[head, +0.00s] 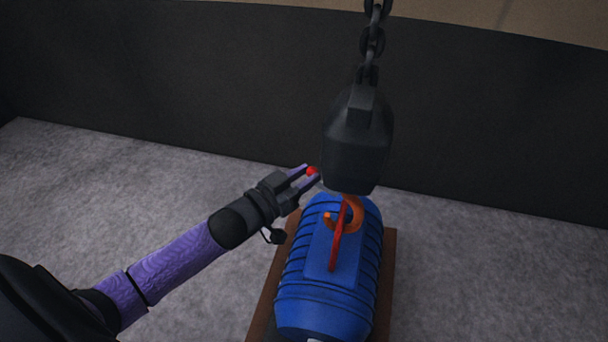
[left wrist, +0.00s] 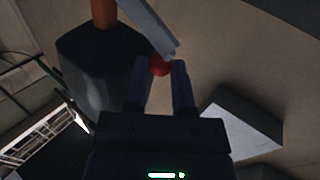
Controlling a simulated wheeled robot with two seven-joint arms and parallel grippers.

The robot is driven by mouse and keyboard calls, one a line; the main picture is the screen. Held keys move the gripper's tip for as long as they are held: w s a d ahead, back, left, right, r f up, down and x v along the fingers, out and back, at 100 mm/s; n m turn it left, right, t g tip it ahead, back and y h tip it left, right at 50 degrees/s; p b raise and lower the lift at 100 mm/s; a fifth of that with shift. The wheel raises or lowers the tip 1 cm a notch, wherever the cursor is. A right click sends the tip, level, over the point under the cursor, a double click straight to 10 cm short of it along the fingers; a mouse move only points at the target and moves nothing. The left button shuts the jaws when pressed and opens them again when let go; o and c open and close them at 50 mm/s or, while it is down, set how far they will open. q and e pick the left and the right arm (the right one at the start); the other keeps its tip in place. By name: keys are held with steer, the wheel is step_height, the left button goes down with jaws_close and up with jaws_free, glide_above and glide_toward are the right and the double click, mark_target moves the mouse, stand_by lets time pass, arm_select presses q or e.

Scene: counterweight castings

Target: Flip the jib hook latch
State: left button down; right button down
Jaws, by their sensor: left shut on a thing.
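A dark hook block (head: 358,140) hangs on a chain (head: 372,42), with an orange hook (head: 353,214) below it. The hook is at a red bar (head: 337,240) on top of a blue ribbed casting (head: 320,290); whether they touch I cannot tell. My left gripper (head: 311,177) is left of the block, shut on a small red knob (head: 312,171). In the left wrist view the red knob (left wrist: 159,66) sits between my fingertips (left wrist: 159,75), at the end of a pale grey bar (left wrist: 148,25), seemingly the latch lever. The bar's other end is out of frame. My right gripper is not seen.
The casting lies on a brown wooden base (head: 388,285) on a grey floor (head: 480,260). A dark wall (head: 180,90) runs behind. The floor on both sides is clear. A pale block-like shape (left wrist: 240,125) shows at right in the left wrist view.

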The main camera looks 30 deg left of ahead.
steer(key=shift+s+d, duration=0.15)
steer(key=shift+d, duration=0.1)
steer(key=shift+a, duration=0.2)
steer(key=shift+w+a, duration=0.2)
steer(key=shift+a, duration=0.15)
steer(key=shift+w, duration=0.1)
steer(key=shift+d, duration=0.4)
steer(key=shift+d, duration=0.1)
